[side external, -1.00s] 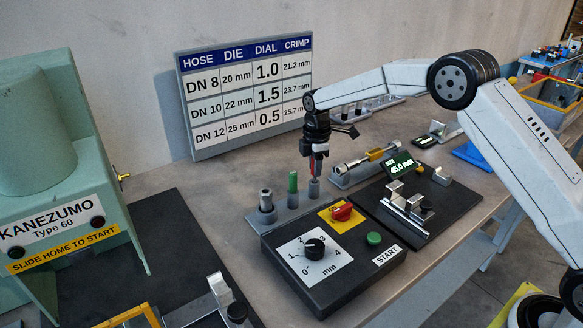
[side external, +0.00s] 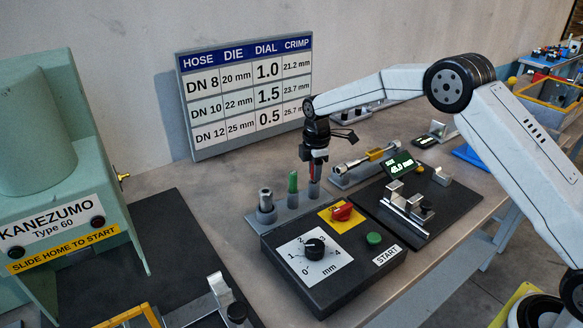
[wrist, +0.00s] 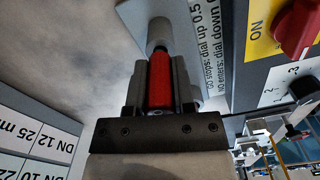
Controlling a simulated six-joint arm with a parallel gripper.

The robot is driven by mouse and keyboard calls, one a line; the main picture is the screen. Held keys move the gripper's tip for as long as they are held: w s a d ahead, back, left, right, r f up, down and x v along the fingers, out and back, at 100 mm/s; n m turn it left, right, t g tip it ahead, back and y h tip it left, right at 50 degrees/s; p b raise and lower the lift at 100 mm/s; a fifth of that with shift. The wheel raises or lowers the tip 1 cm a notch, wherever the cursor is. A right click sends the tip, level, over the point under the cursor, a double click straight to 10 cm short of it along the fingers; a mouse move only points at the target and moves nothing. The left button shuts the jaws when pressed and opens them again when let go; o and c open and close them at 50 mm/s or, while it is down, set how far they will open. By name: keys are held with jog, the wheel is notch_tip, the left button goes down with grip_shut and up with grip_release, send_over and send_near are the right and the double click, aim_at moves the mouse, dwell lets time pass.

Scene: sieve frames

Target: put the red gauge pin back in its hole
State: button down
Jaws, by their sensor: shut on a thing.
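The red gauge pin (wrist: 160,80) is held upright between the two fingers of my gripper (wrist: 158,88). In the side view my gripper (side external: 314,168) is shut on it, and a little red shows between the fingers. The pin is over the right end of the grey pin rack (side external: 281,214), in line with a grey post there. In the wrist view a grey cylinder (wrist: 158,32) continues from the red part towards the rack plate. I cannot tell how far the pin's end is inside its hole.
A green pin (side external: 293,181) and a grey pin (side external: 265,198) stand to the left on the rack. The black control box (side external: 340,285) with a dial and red switch (side external: 342,211) is in front. A measuring tool (side external: 365,163) lies just right; the chart board (side external: 245,95) stands behind.

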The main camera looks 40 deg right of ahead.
jog(key=shift+f, duration=0.55)
jog(key=shift+c, duration=1.9)
grip_release()
jog(key=shift+r, duration=0.15)
jog(key=shift+r, duration=3.75)
jog(key=s+f+m+t, duration=0.2)
jog(key=s+m, duration=1.3)
jog(key=s, duration=1.5)
jog(key=shift+f+t, duration=0.3)
jog(key=shift+f, duration=0.3)
